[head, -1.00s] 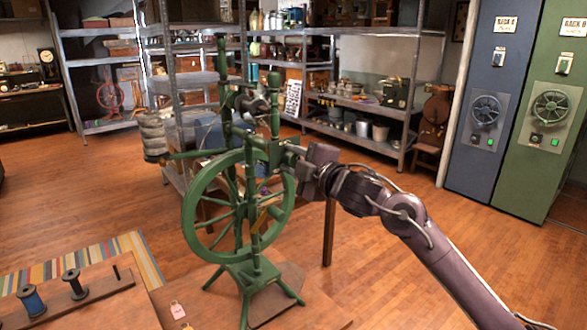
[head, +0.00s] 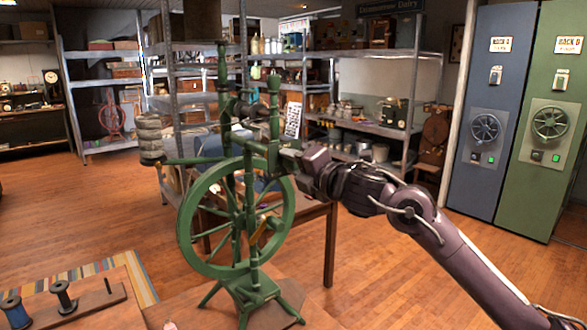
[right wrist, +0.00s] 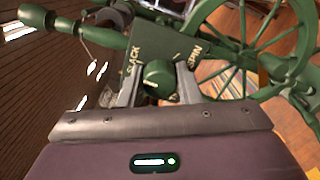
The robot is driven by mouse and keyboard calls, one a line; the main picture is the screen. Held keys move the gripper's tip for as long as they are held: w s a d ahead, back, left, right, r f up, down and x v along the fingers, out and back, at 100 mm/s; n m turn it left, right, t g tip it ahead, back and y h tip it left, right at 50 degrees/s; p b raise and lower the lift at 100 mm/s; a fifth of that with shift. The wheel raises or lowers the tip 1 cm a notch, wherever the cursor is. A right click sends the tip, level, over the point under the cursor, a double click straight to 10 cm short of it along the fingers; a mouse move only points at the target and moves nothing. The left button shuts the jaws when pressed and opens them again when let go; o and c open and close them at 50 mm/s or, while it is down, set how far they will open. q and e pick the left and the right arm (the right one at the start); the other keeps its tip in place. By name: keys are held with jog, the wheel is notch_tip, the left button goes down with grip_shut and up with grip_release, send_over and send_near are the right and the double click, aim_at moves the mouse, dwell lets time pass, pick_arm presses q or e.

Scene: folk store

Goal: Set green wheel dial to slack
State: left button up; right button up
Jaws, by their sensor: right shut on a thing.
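The green spinning wheel (head: 236,222) stands upright on a low table in the head view, centre left. My right gripper (right wrist: 160,82) is shut on the dial, one finger on each side. In the head view my right gripper (head: 297,158) reaches the wheel's upper right side and hides the dial. My left gripper is not in view.
A wooden board with spools (head: 62,296) lies at the lower left. Another table (head: 318,212) stands behind the wheel. Metal shelves (head: 370,125) line the back. Blue (head: 482,185) and green (head: 545,195) cabinets with handwheels stand at the right. The wooden floor between is open.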

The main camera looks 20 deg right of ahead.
jog(key=shift+f+n, duration=0.1)
jog(key=shift+n, duration=0.2)
jog(key=o, duration=1)
jog(key=shift+s, duration=0.1)
jog(key=b+v, duration=0.2)
jog(key=v, duration=0.5)
jog(key=shift+s+d, duration=0.1)
jog(key=shift+s, duration=0.2)
